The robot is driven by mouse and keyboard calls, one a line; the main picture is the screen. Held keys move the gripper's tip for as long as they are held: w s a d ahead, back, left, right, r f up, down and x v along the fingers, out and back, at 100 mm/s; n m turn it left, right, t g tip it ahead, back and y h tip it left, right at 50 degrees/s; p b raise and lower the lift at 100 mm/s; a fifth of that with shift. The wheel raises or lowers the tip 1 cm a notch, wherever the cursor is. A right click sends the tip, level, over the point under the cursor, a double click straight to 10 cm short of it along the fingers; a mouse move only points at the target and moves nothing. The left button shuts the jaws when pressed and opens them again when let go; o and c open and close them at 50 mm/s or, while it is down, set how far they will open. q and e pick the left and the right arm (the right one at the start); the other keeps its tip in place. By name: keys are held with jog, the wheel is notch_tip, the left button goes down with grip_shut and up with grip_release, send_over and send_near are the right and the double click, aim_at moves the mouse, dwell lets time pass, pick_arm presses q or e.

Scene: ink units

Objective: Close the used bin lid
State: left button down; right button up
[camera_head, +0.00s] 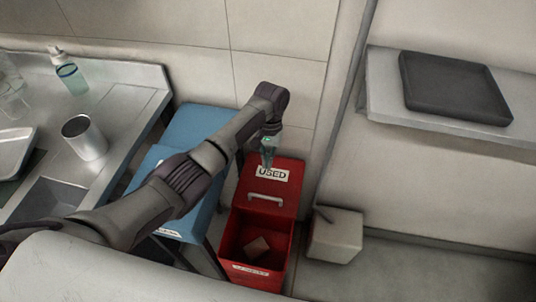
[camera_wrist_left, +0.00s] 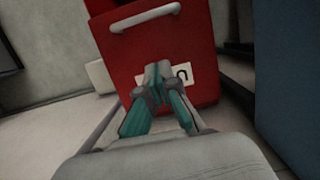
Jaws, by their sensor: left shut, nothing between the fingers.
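The red used bin (camera_head: 233,238) stands on the floor near the wall. Its red lid (camera_head: 281,207), marked USED and with a pale handle (camera_head: 266,198), covers the back part, and the front is open with a small brownish object (camera_head: 257,247) inside. In the wrist view the lid (camera_wrist_left: 135,50) fills the upper middle, its handle (camera_wrist_left: 145,16) at the top. My left gripper (camera_head: 268,163) is shut and empty over the lid's back part, by the label. Its fingertips (camera_wrist_left: 158,72) partly hide the label; whether they touch the lid I cannot tell.
A blue bin (camera_head: 203,124) stands left of the red one, partly behind my left arm. A pale box (camera_head: 336,236) is on the right. A steel counter with a cup (camera_head: 85,138) and bottle (camera_head: 68,72) is at left; a shelf holds a dark tray (camera_head: 452,86).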

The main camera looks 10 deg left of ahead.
pick_arm(q)
send_over(264, 185)
jog(key=f, duration=0.6)
jog(key=shift+w+d+b, duration=0.2)
jog(key=shift+d+b, duration=0.1)
jog(key=shift+d, duration=0.1)
jog(key=s+p, duration=0.2)
jog(key=s, duration=0.1)
jog(key=shift+s, duration=0.15)
jog(key=shift+s+f, duration=0.1)
jog(key=shift+s, duration=0.15)
jog(key=shift+f, duration=0.1)
